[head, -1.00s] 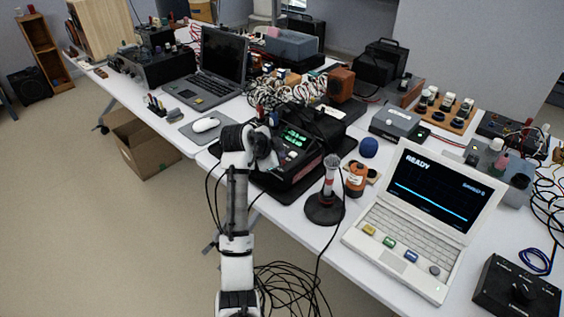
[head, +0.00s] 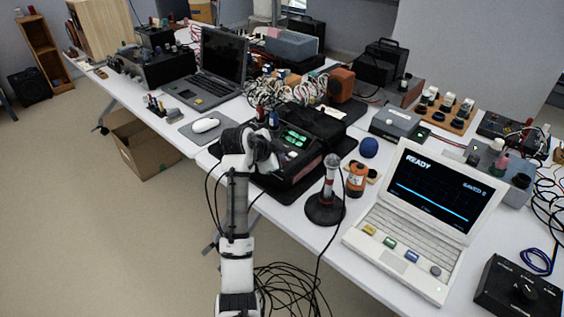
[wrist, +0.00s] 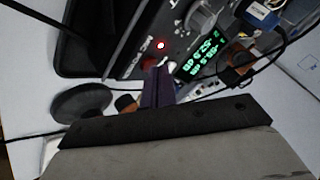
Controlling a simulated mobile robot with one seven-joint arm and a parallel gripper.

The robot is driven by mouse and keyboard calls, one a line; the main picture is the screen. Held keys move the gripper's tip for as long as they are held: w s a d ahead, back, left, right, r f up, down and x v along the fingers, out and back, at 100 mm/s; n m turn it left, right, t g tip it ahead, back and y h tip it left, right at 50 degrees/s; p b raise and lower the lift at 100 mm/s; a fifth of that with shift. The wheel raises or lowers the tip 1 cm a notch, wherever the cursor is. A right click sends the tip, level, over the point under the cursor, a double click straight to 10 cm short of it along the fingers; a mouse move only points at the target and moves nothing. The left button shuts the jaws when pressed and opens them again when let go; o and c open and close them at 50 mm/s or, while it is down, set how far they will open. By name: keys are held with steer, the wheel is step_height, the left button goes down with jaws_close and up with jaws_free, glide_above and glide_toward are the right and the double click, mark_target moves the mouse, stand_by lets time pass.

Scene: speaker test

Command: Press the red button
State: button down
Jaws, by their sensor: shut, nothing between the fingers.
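In the wrist view, a dark red round button (wrist: 148,62) sits on the dark panel of the instrument, beside a small lit red light (wrist: 161,45). My gripper (wrist: 160,72) is shut, with its dark fingertips close to the button. I cannot tell whether they touch it. In the head view, the instrument (head: 312,160) stands on the table with green readouts on its sloping front. The dark end of my arm reaches over its left side and hides part of the panel. The button cannot be made out there.
A grey knob (wrist: 202,15) and a green display (wrist: 200,57) are near the fingers. On the table, a red-and-white post (head: 330,180), an orange canister (head: 356,180) and a white laptop (head: 412,225) stand to the right. A mouse (head: 205,125) lies to the left.

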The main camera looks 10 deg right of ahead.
steer(key=shift+r+p, duration=0.7)
steer(key=shift+r, duration=0.2)
step_height(320, 180, up, 6)
steer(key=p, duration=0.4)
stand_by(0.3)
